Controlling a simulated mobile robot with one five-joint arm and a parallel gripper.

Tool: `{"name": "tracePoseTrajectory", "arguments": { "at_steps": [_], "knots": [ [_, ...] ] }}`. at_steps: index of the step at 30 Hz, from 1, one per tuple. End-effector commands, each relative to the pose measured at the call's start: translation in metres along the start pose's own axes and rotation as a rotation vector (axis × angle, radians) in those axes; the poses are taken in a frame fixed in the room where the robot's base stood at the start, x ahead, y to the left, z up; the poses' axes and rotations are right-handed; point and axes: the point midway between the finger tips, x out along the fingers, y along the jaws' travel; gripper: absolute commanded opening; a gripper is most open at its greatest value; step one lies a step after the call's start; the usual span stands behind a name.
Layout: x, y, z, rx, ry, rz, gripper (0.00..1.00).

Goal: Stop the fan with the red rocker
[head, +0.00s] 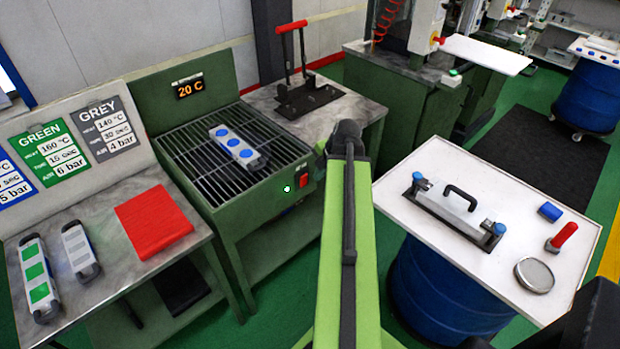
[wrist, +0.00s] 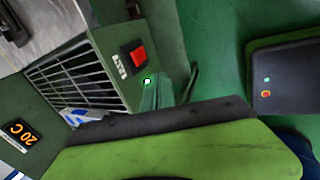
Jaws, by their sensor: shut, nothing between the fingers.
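The red rocker (head: 302,181) is on the front panel of the green cooling bench (head: 262,215), at its right end. A lit green lamp (head: 287,189) is beside it. In the wrist view the red rocker (wrist: 138,56) and the lit lamp (wrist: 147,81) show clearly, with nothing touching the rocker. The display (head: 190,86) reads 20 C. A mould with blue discs (head: 238,148) lies on the bench's grille (head: 180,150). The fan itself is not visible. My green arm reaches up just right of the rocker in the head view. My gripper's fingers show in neither view.
A white-topped drum table (head: 450,165) with a clamp bar, blue block and red-handled tool is at the right. Two moulds (head: 37,275) and a red mat (head: 153,222) are at the left. Green floor lies between.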

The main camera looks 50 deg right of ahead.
Motion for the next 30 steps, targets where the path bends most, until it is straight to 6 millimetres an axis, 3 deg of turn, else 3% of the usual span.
{"name": "tracePoseTrajectory", "arguments": {
  "at_steps": [3,14,17,30],
  "knots": [
    [-0.006,-0.008,0.018,-0.061,-0.014,0.017,0.0],
    [-0.003,-0.009,0.02,-0.073,-0.015,0.018,0.0],
    [0.012,-0.01,0.02,-0.072,-0.015,0.017,0.0],
    [0.107,-0.01,0.022,-0.072,-0.016,0.017,0.0]
  ]
}}
